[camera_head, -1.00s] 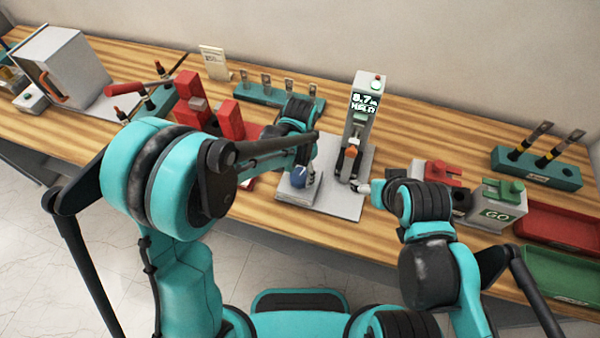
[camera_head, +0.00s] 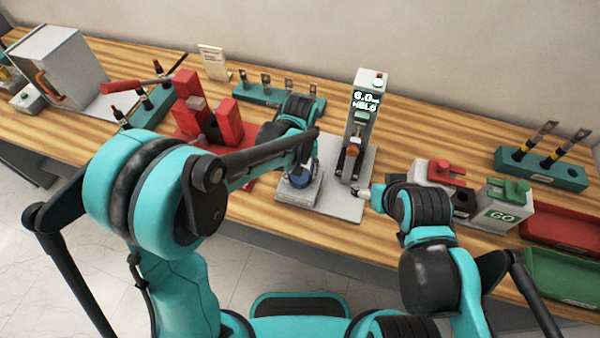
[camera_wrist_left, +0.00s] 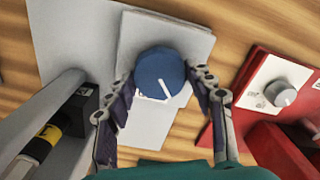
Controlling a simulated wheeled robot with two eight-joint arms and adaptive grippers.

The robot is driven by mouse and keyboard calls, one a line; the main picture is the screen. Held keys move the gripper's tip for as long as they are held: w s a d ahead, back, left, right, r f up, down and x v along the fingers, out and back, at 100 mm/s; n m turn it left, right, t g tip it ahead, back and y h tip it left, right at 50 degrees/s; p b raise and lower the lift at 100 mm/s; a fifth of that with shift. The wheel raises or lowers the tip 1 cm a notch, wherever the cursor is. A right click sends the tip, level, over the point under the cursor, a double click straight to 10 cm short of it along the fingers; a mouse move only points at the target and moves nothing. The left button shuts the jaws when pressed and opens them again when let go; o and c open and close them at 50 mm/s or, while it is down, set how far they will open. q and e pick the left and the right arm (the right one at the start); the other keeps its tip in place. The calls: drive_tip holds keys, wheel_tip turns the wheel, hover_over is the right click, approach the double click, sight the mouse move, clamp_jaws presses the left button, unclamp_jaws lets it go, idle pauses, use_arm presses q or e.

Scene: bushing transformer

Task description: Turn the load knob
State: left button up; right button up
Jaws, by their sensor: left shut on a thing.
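The load knob (camera_wrist_left: 160,72) is a round blue dial with a white pointer line, on a pale box (camera_wrist_left: 185,38) in the left wrist view. In the head view the knob (camera_head: 300,177) shows low beside the grey tester (camera_head: 355,130), partly hidden by my left arm. My left gripper (camera_wrist_left: 162,92) is shut on the knob, one finger at each side. The tester's display (camera_head: 366,98) reads about 6.0 with HELD below. My right gripper (camera_head: 364,193) is at the right edge of the tester's base plate; its fingers are too small to judge.
A red press (camera_head: 187,105) stands left of the tester. A green rack (camera_head: 280,97) is behind. A red-topped box (camera_head: 440,172), a GO box (camera_head: 500,205), a red tray (camera_head: 560,228) and a green tray (camera_head: 565,273) are at the right. A grey knob (camera_wrist_left: 280,94) is nearby.

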use_arm(q)
drive_tip(key=n, duration=0.3)
drive_tip(key=shift+n, duration=0.3)
drive_tip(key=shift+n+b, duration=0.4)
drive_tip(key=shift+n, duration=1.4)
drive_tip(key=o, duration=1.1)
drive_tip(key=shift+o, duration=0.2)
wheel_tip(320, 180, up, 12)
drive_tip(key=shift+a, duration=0.1)
